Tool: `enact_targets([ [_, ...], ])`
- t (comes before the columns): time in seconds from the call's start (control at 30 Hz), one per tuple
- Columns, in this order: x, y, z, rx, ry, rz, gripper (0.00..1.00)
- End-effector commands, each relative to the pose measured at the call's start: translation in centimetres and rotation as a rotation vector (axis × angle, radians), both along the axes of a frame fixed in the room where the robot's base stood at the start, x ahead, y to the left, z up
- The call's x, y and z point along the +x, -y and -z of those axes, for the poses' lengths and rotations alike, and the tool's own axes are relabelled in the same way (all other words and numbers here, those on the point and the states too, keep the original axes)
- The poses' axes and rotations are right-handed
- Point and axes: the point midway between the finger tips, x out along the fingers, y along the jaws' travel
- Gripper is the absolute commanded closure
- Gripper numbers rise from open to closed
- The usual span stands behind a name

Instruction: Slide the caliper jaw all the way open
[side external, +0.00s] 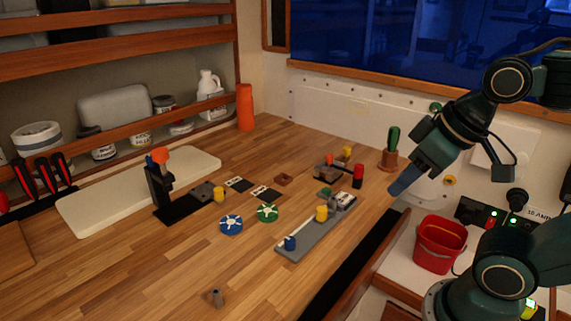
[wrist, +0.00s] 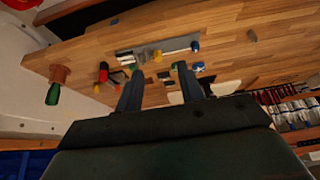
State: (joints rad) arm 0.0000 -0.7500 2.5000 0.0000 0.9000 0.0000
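The caliper is a long grey fixture (side external: 297,253) with a pale bar along it, lying on the wooden bench. A yellow knob (side external: 321,213) stands partway along it, nearer its far end, apparently on the sliding jaw. A blue knob (side external: 290,242) stands at its near end. In the wrist view the yellow knob (wrist: 157,55) and the blue knob (wrist: 195,46) show beyond my fingers. My gripper (side external: 396,189) is up in the air to the right of the caliper, touching nothing. In the wrist view its two fingers (wrist: 158,70) are apart with nothing between them.
Blue (side external: 231,225) and green (side external: 267,213) round handwheels lie left of the caliper. A block with a red knob (side external: 358,176) and a pot with a green-handled tool (side external: 390,155) stand behind it. A red bucket (side external: 440,245) is at the right. The front bench is mostly clear.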

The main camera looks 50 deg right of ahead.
Motion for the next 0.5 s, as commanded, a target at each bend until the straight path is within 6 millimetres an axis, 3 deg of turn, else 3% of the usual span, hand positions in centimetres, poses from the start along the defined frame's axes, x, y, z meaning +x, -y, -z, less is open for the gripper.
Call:
enact_targets([
  [0.27, 0.0, 0.0, 0.0, 0.0, 0.0, 0.0, 0.62],
  [0.3, 0.0, 0.0, 0.0, 0.0, 0.0, 0.0, 0.56],
  [0.5, 0.36, 0.03, -0.16, 0.015, -0.011, 0.03, 0.56],
])
